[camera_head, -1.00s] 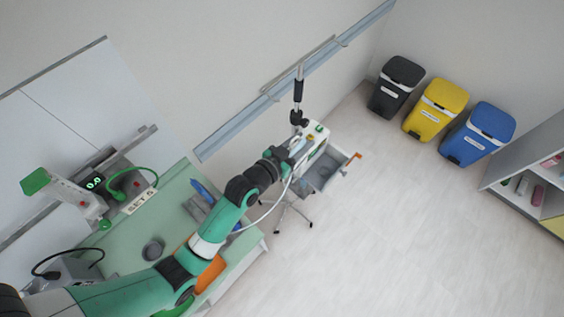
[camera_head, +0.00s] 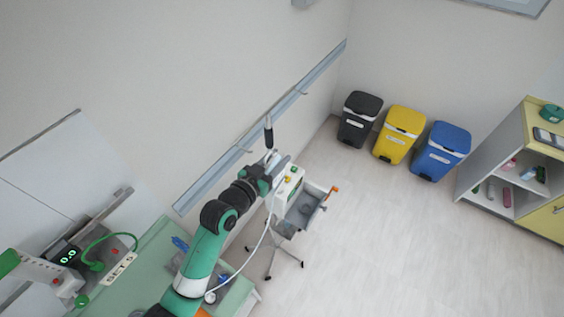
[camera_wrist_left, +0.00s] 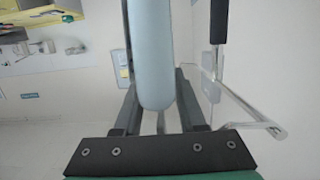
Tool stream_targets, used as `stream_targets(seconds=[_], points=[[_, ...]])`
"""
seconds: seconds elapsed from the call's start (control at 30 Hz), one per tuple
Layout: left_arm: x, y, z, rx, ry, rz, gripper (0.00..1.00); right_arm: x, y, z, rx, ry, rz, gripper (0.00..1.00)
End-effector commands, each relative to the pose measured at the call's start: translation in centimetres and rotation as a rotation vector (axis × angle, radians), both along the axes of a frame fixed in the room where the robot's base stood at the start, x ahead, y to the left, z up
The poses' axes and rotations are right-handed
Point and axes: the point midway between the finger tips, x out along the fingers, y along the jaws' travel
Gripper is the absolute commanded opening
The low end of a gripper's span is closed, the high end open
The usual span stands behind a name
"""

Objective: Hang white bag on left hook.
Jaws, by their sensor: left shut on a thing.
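My left gripper (camera_head: 275,165) is shut on a pale bag, just below the black grip of the stand's pole. In the left wrist view the bag (camera_wrist_left: 152,60) is a pale blue-grey rounded shape, edge-on between the two fingers (camera_wrist_left: 157,105). In the head view only a small pale part of the bag shows. A thin bar at the pole's top lies against the wall rail in the picture; its left end, the left hook (camera_head: 243,149), is up and left of the gripper. The bag looks apart from it. My right gripper is out of view.
The stand's pole (camera_head: 268,132) is close to my gripper; its black part (camera_wrist_left: 218,22) shows in the wrist view with a metal piece (camera_wrist_left: 250,115) below. Black, yellow (camera_head: 399,137) and blue bins are farther right.

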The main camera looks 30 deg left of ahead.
Motion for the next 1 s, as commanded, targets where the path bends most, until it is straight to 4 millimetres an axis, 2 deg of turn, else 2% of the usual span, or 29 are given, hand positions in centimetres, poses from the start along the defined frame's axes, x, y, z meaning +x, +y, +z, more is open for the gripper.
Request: stream_targets(seconds=[0.93, 1.0], points=[[-0.1, 6.3, -0.5, 0.001, -0.006, 0.002, 0.0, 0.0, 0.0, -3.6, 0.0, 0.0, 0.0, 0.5], [-0.1, 6.6, -1.0, 0.0, -0.005, 0.002, 0.0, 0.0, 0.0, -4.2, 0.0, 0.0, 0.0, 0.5]])
